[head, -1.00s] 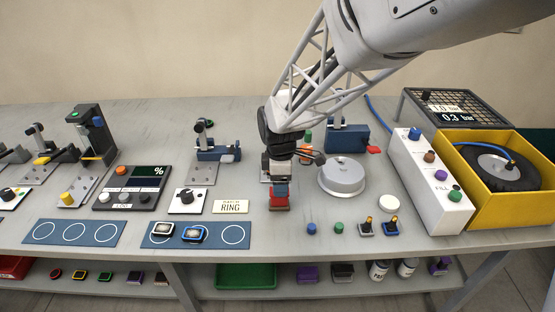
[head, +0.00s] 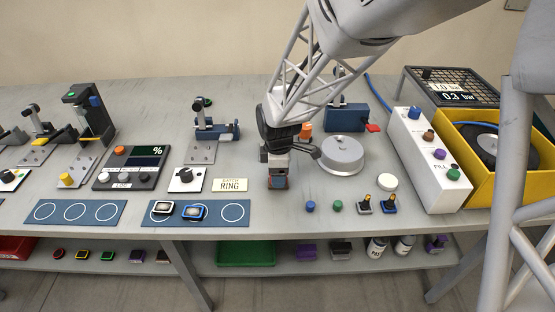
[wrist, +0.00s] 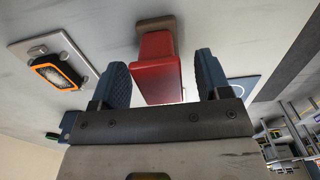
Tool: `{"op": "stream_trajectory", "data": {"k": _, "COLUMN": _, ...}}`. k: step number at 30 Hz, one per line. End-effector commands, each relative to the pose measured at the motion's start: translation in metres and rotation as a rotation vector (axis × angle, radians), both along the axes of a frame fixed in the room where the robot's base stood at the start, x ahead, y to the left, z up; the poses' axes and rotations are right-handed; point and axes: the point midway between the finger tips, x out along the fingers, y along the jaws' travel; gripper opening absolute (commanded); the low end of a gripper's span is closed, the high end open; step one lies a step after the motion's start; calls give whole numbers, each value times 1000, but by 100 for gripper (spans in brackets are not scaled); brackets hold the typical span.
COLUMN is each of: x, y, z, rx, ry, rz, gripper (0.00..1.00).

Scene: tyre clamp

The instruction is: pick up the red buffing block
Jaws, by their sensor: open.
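The red buffing block (wrist: 157,78), with a brown-tan part (wrist: 157,24) at its far end, shows between the two blue fingers of my gripper (wrist: 161,62) in the wrist view. The fingers are open, one on each side, with a visible gap between each finger and the block. In the head view my gripper (head: 277,178) is low over the front middle of the bench and points down. It hides most of the block there.
A round grey metal disc (head: 342,157) stands just right of my gripper. A RING sign (head: 230,185) and a blue mat (head: 168,220) with watch-like pieces lie to the left. Small blue and green pegs (head: 337,206) stand in front right. A yellow bin (head: 475,185) is farther right.

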Motion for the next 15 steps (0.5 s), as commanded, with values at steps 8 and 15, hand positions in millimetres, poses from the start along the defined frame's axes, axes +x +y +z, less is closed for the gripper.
{"op": "stream_trajectory", "data": {"k": 8, "x": 0, "y": 0, "z": -17, "rx": 0, "ry": 1, "rz": 0, "gripper": 70}}
{"op": "stream_trajectory", "data": {"k": 15, "x": 0, "y": 0, "z": -17, "rx": 0, "ry": 0, "rz": 0, "gripper": 70}}
